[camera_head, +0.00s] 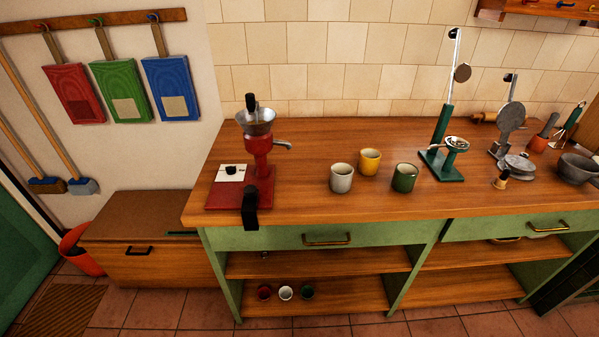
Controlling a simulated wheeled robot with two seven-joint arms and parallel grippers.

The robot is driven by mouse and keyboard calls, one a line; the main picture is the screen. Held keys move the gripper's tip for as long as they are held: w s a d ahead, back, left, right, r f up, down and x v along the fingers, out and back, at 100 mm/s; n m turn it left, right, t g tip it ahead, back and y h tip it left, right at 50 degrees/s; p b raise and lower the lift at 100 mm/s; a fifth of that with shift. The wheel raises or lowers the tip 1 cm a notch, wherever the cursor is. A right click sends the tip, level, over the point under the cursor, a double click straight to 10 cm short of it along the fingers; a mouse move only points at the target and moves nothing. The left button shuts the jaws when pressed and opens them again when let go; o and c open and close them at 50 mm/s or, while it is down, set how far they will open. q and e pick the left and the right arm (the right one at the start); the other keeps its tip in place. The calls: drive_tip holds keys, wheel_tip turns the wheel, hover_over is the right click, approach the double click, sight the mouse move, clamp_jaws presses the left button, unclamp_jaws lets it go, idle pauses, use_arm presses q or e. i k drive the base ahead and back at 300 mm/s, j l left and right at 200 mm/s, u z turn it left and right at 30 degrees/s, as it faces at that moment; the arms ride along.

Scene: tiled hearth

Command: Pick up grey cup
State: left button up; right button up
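The grey cup (342,178) stands upright on the wooden counter, near its front edge, at the left front of a group of three cups. A yellow cup (370,161) stands behind it to the right. A dark green cup (404,177) stands to its right, apart from it. Nothing covers the grey cup. Neither of my grippers shows in the head view.
A red grinder (258,160) stands left on the wooden counter (300,195), with a black handle at the front edge. A green press (440,165) stands right of the cups. Counter space before the grey cup is clear. Small cups sit on the lower shelf (350,297).

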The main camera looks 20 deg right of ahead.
sight(341, 178)
drive_tip(key=l+z, duration=0.75)
drive_tip(key=l, duration=0.15)
drive_tip(key=i+l+z, duration=0.15)
drive_tip(key=l+z, duration=0.25)
